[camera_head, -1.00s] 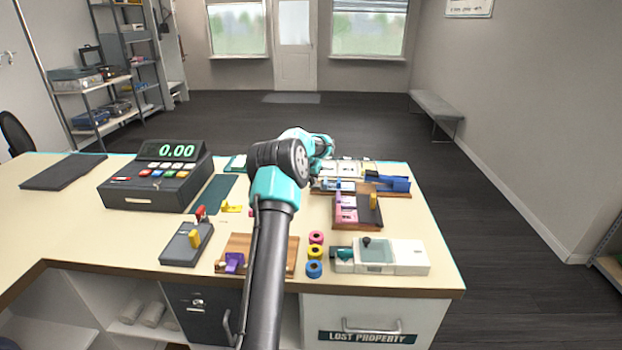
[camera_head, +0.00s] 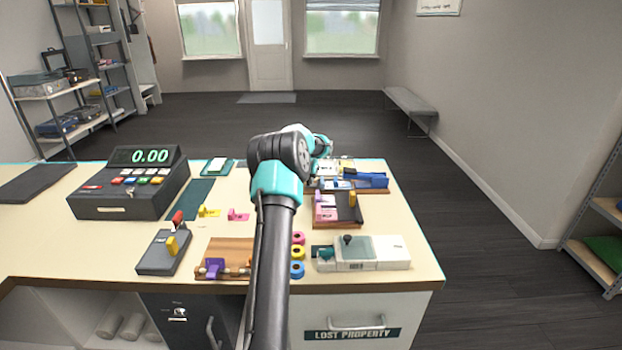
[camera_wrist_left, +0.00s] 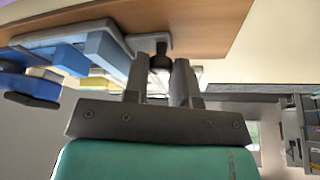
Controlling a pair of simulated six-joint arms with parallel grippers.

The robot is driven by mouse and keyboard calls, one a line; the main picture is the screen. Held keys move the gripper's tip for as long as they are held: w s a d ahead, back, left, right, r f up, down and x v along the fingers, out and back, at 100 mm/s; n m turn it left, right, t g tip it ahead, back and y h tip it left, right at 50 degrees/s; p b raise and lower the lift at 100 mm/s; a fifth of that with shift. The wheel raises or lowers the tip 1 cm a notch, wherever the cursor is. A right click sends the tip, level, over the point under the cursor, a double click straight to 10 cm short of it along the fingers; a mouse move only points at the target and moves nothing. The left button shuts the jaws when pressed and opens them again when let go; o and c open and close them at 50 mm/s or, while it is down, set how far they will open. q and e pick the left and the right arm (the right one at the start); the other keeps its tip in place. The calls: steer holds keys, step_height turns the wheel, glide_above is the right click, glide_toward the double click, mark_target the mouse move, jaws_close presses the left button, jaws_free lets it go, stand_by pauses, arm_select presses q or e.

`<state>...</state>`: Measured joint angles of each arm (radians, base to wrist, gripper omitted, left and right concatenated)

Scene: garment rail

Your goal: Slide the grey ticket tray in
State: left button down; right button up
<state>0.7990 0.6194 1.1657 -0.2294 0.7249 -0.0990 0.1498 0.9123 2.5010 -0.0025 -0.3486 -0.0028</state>
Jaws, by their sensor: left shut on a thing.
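My left gripper (camera_wrist_left: 160,74) is shut on a small dark knob (camera_wrist_left: 160,58) in the left wrist view. The knob sits on a light grey piece, which looks like the grey ticket tray (camera_wrist_left: 152,42), lying against a wooden board (camera_wrist_left: 210,25). Blue and pale yellow pieces lie beside it. In the head view my left arm reaches over the counter to the wooden board (camera_head: 376,191) at the back right. There the arm hides the fingers and most of the grey tray. How far the tray is in cannot be told. My right gripper is not in view.
A cash register (camera_head: 130,185) stands at the left on the counter (camera_head: 60,235). A dark tray with pink tickets (camera_head: 337,208), a white-and-green device (camera_head: 362,253), coloured rolls (camera_head: 297,254) and a grey lever box (camera_head: 164,252) lie nearer.

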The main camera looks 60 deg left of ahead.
arm_select(q)
steer(key=c, duration=0.9)
jaws_free()
steer(key=shift+w+d, duration=0.2)
steer(key=shift+w, duration=0.1)
steer(key=shift+c, duration=0.2)
steer(key=shift+s, duration=0.1)
steer(key=shift+s+r, duration=0.15)
steer(key=shift+r, duration=0.3)
steer(key=v, duration=1.6)
steer(key=shift+r, duration=0.2)
steer(key=shift+d, duration=0.1)
